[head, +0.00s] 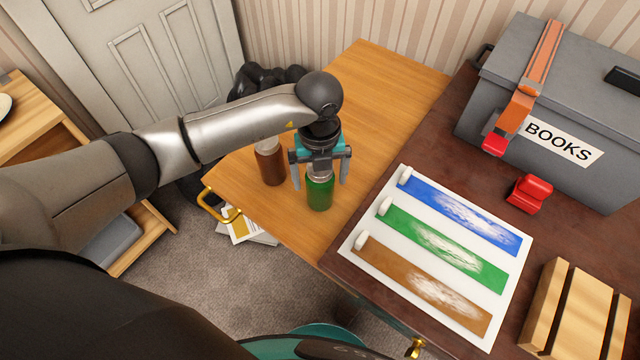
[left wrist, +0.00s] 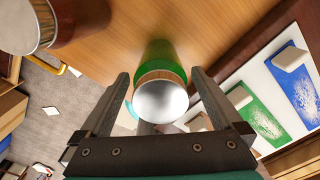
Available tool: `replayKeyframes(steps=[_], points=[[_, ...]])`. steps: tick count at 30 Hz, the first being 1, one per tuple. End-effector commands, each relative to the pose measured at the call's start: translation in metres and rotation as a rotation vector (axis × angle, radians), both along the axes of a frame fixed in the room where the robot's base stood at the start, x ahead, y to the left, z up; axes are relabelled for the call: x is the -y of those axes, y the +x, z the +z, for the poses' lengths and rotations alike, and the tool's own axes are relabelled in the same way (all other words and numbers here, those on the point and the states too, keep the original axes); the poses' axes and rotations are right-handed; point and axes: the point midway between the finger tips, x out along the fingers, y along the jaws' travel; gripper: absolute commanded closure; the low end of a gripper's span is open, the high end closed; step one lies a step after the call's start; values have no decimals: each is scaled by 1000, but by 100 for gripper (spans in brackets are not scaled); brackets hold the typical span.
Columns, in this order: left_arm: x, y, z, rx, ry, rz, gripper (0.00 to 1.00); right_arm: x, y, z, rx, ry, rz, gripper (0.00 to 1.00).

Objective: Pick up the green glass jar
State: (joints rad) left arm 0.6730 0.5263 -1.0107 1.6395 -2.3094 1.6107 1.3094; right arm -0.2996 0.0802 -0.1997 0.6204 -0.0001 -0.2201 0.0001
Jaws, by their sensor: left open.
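The green glass jar (head: 320,192) stands upright on the light wooden table, near its front edge. It has a silvery lid, which shows from above in the left wrist view (left wrist: 160,101). My left gripper (head: 320,182) points down over the jar, with its open fingers on either side of the jar's upper part. In the left wrist view the fingers (left wrist: 162,85) flank the lid, and I cannot tell whether they touch the jar. The head view hides part of the jar's top behind the gripper. My right gripper is not in view.
A brown jar (head: 270,166) with a pale lid stands close on the left of the green jar. A white board (head: 412,282) with blue, green and brown strips lies on the dark table to the right. A grey box (head: 500,105) labelled BOOKS stands behind it.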

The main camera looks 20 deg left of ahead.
Motion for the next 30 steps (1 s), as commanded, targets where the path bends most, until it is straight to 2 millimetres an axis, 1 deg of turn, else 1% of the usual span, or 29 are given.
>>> replayKeyframes(steps=[1, 3, 10, 30], points=[[0, 0, -9, 0, 0, 1, 0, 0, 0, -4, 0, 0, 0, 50], [0, 0, -15, 1, 0, 1, 0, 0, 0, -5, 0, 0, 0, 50], [0, 1, -15, 2, 0, 0, 1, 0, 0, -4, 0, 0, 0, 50], [0, 1, -14, 2, 0, 0, 76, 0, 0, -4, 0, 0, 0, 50]])
